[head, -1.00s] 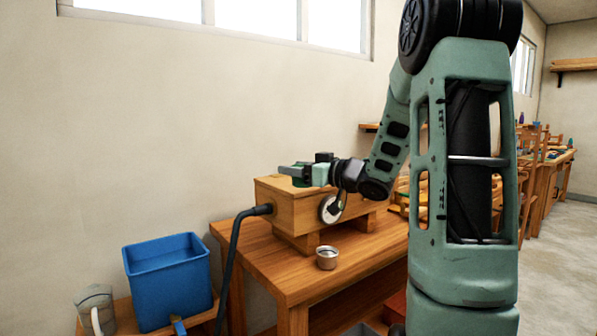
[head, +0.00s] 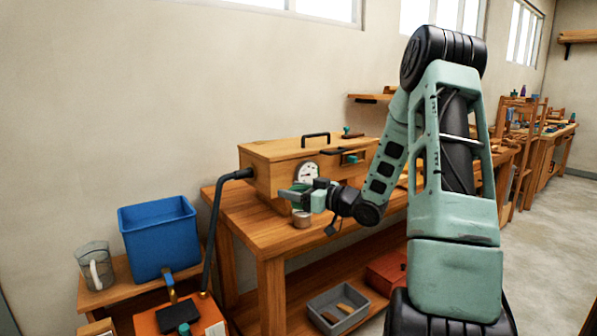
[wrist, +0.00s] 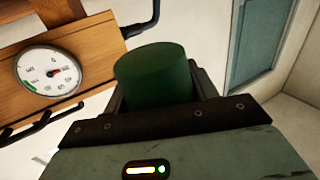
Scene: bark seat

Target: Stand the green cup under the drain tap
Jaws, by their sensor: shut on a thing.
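My gripper (head: 302,196) is shut on the green cup (wrist: 155,75), which stands up between the jaws in the wrist view. In the head view the gripper is in front of the wooden box with the round gauge, just above a small metal tin (head: 302,219) on the bench. The cup is small and mostly covered by the jaws there. The drain tap cannot be made out for certain. A brass fitting with a blue top (head: 171,287) shows by the orange unit, and a teal-handled fitting (head: 351,158) on the box front.
The wooden box (head: 275,165) has a gauge (head: 307,172) and a black hose (head: 216,225). It stands on a wooden bench (head: 245,222). A blue tub (head: 158,240) and a clear jug (head: 95,268) are at left. A grey crate (head: 338,310) and red box (head: 388,272) are below.

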